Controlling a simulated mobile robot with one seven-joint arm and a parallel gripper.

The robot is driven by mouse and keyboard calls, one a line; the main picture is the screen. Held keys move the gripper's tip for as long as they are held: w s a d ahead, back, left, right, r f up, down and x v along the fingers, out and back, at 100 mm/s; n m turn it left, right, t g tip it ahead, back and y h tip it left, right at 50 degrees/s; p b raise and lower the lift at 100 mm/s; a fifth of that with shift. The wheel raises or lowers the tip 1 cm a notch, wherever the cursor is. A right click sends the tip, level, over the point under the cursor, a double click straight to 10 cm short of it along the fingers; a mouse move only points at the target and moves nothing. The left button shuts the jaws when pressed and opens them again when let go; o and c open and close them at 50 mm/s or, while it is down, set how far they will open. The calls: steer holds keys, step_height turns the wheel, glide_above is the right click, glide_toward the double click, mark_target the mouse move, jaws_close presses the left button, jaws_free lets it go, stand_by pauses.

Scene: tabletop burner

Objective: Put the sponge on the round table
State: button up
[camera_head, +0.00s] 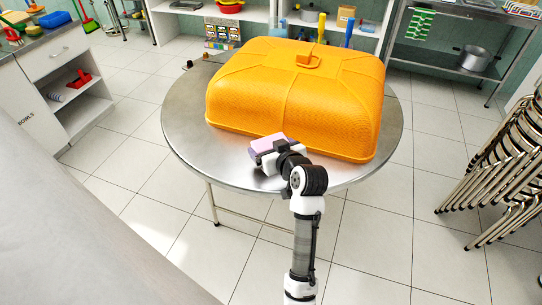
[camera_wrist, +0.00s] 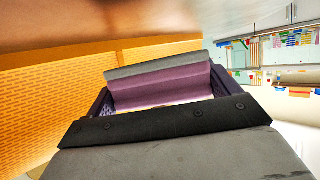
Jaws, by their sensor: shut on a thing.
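The sponge (camera_head: 268,145) is pinkish-purple with a grey layer, as the wrist view (camera_wrist: 162,85) shows. My gripper (camera_head: 272,155) is shut on it, with a finger at each side in the wrist view (camera_wrist: 158,100). The round table (camera_head: 190,120) has a bare grey metal top. My gripper and the sponge are over its front part, in front of the big orange cover. Whether the sponge touches the tabletop I cannot tell.
A large orange domed cover (camera_head: 300,90) takes up most of the table and stands close to the sponge. Bare tabletop shows at the left and front edge. Stacked metal chairs (camera_head: 500,165) stand at the right; a counter (camera_head: 50,60) stands at the left.

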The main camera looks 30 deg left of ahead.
steer(key=shift+f, duration=1.9)
steer(key=shift+f, duration=0.1)
steer(key=shift+f, duration=0.15)
steer(key=o, duration=1.4)
steer(key=shift+c, duration=0.2)
